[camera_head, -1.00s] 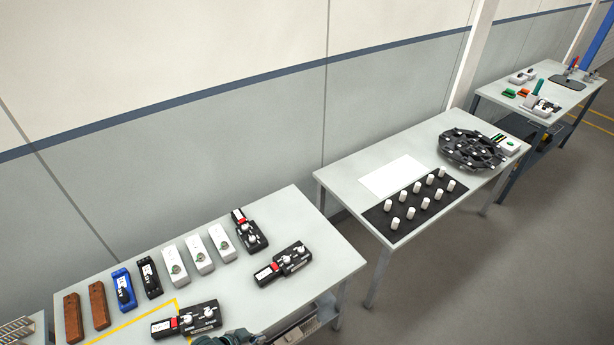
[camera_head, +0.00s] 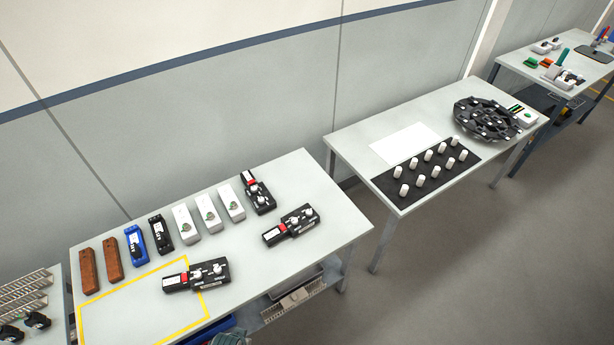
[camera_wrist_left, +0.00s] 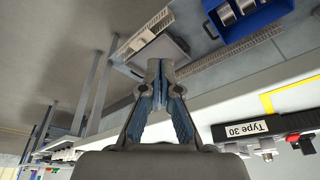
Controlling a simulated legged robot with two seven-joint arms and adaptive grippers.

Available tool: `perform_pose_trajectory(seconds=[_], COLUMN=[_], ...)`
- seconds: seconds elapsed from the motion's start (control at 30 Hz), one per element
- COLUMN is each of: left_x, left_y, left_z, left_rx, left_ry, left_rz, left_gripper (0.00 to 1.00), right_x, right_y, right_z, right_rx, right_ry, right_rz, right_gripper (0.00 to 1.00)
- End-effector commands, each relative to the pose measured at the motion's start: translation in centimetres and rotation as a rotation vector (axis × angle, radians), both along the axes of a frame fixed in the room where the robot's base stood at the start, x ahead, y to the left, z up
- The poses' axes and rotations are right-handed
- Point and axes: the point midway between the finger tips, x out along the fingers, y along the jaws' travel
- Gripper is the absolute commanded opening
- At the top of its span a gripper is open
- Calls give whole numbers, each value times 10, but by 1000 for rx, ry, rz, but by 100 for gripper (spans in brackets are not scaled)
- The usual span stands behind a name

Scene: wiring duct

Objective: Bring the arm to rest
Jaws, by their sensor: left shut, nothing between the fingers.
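My left gripper (camera_wrist_left: 160,75) shows in the left wrist view with its fingertips together and nothing between them. It is in the air beside the edge of the near table, in front of the lower shelf. A small grey-green part of my arm shows at the bottom edge of the head view. The near table (camera_head: 290,215) holds a black device (camera_head: 196,274) at the yellow outlined area. A black device labelled Type 30 (camera_wrist_left: 262,132) is at the right in the left wrist view. My right gripper is not in view.
Two brown blocks (camera_head: 87,270), blue, black and white modules and two more black devices (camera_head: 291,226) stand on the near table. A blue bin (camera_wrist_left: 250,14) and a slotted duct (camera_wrist_left: 230,52) are on the lower shelf. A second table (camera_head: 350,145) stands right, with open floor before it.

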Motion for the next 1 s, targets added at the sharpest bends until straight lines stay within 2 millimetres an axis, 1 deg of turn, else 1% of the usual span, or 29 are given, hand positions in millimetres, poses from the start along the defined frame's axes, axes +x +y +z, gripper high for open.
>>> perform_pose_trajectory(seconds=[0.03, 0.07, 0.1, 0.17, 0.2, 0.27, 0.3, 0.37, 0.4, 0.47, 0.5, 0.53, 0.6, 0.7, 0.73, 0.8, 0.87, 1.0], left_x=[-1, -2, -4, -8, -13, -24, -34, -53, -68, -93, -110, -122, -150, -182, -189, -201, -207, -209], left_y=[0, 0, 0, 0, 0, 2, 3, 6, 8, 12, 14, 17, 22, 28, 30, 32, 34, 34], left_z=[-23, -36, -55, -85, -109, -149, -177, -217, -242, -276, -295, -308, -331, -351, -355, -361, -363, -364], left_rx=[1, 1, 2, 2, 3, 4, 6, 8, 8, 10, 12, 13, 15, 18, 19, 20, 20, 20], left_ry=[13, 19, 26, 36, 46, 61, 75, 93, 104, 121, 131, 137, 152, 167, 169, 174, 176, 177], left_rz=[-2, -2, -4, -6, -8, -10, -13, -16, -19, -23, -26, -27, -31, -35, -36, -38, -39, -39], left_gripper=[0, 0, 0, 0, 0, 0, 0, 0, 0, 0, 0, 0, 0, 0, 0, 0, 0, 0], right_x=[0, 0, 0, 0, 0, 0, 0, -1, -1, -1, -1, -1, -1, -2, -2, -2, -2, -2], right_y=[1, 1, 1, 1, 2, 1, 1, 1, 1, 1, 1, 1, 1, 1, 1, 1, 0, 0], right_z=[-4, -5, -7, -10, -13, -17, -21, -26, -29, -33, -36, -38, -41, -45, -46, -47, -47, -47], right_rx=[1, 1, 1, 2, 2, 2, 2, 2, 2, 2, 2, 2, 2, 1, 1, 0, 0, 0], right_ry=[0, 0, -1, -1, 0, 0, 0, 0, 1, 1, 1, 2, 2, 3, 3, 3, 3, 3], right_rz=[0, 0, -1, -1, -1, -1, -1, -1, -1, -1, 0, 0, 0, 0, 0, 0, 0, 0], right_gripper=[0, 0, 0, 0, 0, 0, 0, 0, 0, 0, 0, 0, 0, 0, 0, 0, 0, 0])
